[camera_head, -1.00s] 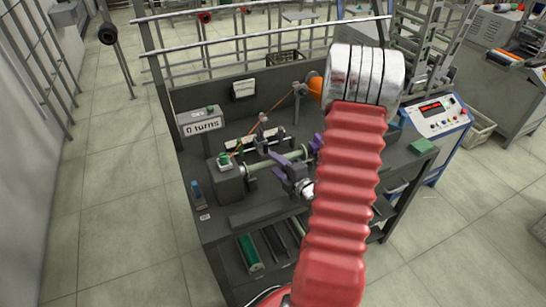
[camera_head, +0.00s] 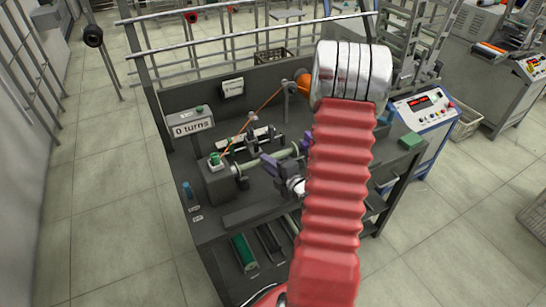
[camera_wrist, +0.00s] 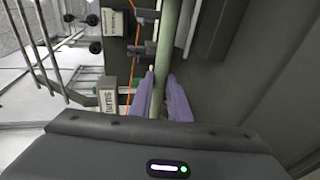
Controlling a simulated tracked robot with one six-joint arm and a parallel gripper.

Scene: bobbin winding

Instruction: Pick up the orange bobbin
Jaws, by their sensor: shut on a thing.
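An orange cone of thread (camera_head: 303,83) stands at the back of the bench, and a thin orange thread runs from it down to the left; the thread also shows in the wrist view (camera_wrist: 129,65). A pale green tube (camera_head: 284,154) lies across the winding machine. My gripper (camera_head: 288,154) has purple fingers at the tube's right part. In the wrist view my gripper (camera_wrist: 160,96) is shut on the pale green tube (camera_wrist: 164,55), one finger on each side. No orange winding shows on the tube. My red arm hides the bench's right part.
A counter sign reading "0 turns" (camera_head: 190,125) stands at the bench's left. A green roll (camera_head: 244,252) lies on the lower shelf. A control box with a red display (camera_head: 422,107) and a green block (camera_head: 411,141) are at the right. Railings (camera_head: 195,58) stand behind the bench.

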